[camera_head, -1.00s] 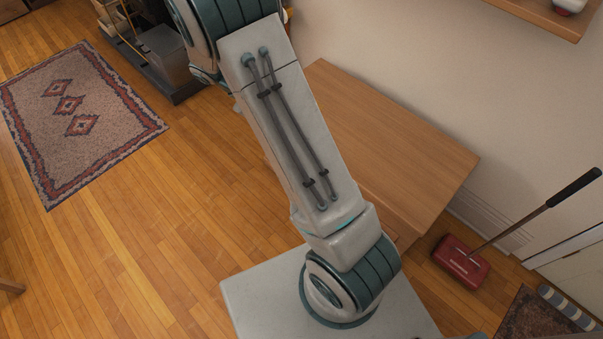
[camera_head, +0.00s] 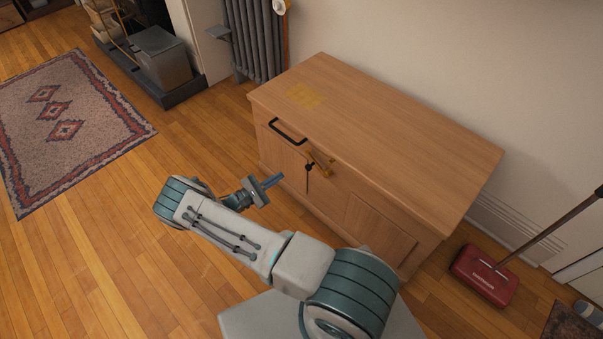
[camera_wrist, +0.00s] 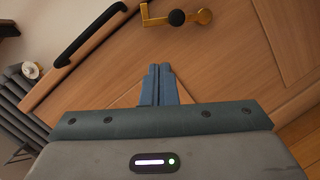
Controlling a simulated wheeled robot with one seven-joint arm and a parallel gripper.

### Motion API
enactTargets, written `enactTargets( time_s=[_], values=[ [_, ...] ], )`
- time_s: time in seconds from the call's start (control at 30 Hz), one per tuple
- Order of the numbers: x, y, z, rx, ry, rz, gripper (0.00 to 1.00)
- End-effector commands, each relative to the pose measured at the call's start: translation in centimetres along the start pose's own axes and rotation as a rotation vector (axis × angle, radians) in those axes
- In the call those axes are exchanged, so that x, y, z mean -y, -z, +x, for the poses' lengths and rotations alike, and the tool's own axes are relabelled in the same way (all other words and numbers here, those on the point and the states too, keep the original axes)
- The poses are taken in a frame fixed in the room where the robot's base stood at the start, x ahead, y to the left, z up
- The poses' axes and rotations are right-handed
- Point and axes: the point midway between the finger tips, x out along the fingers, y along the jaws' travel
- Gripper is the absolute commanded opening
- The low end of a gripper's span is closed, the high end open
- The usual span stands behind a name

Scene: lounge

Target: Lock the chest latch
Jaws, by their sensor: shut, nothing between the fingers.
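The wooden chest (camera_head: 385,125) stands against the wall with its lid down. A brass latch (camera_head: 320,163) with a dark round knob sits on its front, just right of a black bar handle (camera_head: 288,132). In the wrist view the latch (camera_wrist: 178,15) is at the top, its brass arm running sideways with a bend at the left end, and the black handle (camera_wrist: 90,35) is at upper left. My gripper (camera_head: 273,181) is shut and empty, in front of the chest, left of and below the latch. Its blue fingertips (camera_wrist: 158,72) are together and appear apart from the latch.
A grey radiator (camera_head: 255,40) stands behind the chest's left end. A red floor sweeper (camera_head: 483,275) is on the floor to the right. A patterned rug (camera_head: 65,125) lies at left, with clear wooden floor between it and the chest.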

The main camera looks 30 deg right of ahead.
Motion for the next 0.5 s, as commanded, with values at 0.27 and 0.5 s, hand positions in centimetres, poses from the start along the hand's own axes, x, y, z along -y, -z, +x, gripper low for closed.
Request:
enactTargets(
  time_s=[0.27, 0.5],
  values=[
    [1.9, 2.9, -0.8, 0.01, -0.102, -0.02, 0.0],
    [1.9, 2.9, -0.8, 0.01, -0.102, -0.021, 0.0]
  ],
)
